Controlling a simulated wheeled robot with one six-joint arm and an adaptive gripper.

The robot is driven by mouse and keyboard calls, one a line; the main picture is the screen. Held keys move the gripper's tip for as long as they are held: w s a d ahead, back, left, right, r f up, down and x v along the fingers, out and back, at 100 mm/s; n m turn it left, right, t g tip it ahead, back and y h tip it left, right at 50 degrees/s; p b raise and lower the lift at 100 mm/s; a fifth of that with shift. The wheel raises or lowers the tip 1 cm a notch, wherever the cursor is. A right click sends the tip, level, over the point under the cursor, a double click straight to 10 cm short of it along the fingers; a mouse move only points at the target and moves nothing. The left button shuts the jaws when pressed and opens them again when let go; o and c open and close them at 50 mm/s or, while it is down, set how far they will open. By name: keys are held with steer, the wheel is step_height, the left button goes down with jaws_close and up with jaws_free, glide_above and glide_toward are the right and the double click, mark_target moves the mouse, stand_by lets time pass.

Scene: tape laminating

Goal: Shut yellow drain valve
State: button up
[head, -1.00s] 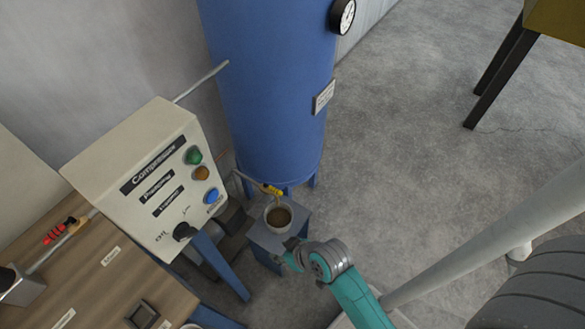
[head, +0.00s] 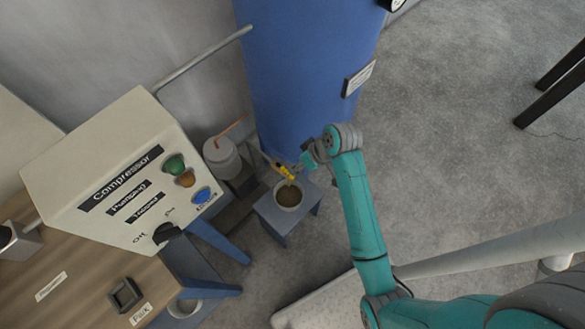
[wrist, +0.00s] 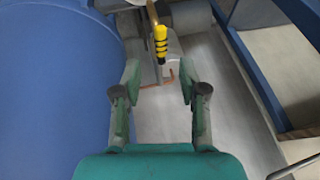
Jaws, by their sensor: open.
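The yellow drain valve (head: 285,171) is on a thin pipe low beside the blue tank (head: 305,85), above a cup. In the wrist view the valve's yellow-and-black ribbed part (wrist: 160,42) hangs at the top centre, ahead of the fingertips and in line with the gap between them. My gripper (wrist: 160,80) is open and empty. In the head view my gripper (head: 306,160) is just right of the valve, close to the tank's lower side. I cannot tell from the frames whether the valve touches a finger; in the wrist view they look apart.
A pale cup (head: 288,207) with brown contents stands on a small blue-grey stool (head: 268,215) under the valve. The compressor control box (head: 75,165) stands at the left over a wooden bench (head: 60,305). Open grey floor (head: 450,190) lies to the right.

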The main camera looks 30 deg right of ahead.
mark_target(289, 173)
steer(key=x, duration=0.7)
steer(key=shift+a, duration=0.1)
jaws_close()
